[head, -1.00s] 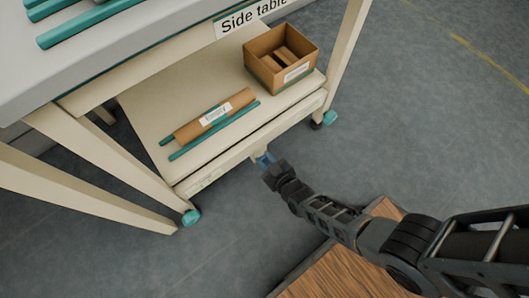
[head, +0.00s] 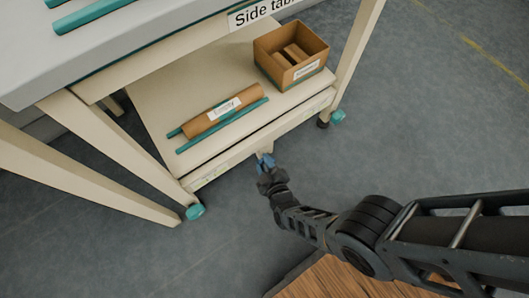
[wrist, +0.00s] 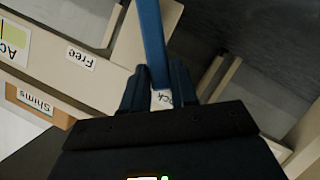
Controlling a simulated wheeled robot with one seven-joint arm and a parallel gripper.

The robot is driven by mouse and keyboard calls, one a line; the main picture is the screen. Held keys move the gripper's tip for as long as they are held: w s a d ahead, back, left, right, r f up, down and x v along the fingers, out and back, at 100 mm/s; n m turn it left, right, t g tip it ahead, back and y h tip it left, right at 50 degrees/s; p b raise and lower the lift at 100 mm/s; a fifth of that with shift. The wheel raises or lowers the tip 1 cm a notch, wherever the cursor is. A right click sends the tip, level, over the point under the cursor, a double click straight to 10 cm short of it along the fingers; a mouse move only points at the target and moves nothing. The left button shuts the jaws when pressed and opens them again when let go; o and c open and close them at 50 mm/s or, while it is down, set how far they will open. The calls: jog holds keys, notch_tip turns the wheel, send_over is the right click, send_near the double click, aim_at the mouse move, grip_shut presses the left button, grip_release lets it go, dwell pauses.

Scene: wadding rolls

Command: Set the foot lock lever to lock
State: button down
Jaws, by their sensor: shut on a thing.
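The foot lock lever (wrist: 152,40) is a blue bar, seen in the wrist view running down between my fingers. A "Free" label (wrist: 80,56) sits on the cream rail to the left in the wrist view. Another white label (wrist: 162,99), its text ending in "ck", shows between my fingers, partly hidden by them.
The side table's lower shelf (head: 165,95) carries a brown roll (head: 247,98), teal bars and a cardboard box (head: 262,58). Teal castors (head: 195,211) stand at the table's feet. A wooden surface (head: 345,280) lies at the bottom. Grey floor to the right is clear.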

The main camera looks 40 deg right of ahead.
jog(key=c, duration=1)
grip_release()
jog(key=shift+o, duration=0.2)
jog(key=p+v, duration=0.4)
jog(key=v, duration=0.4)
jog(key=shift+f, duration=0.1)
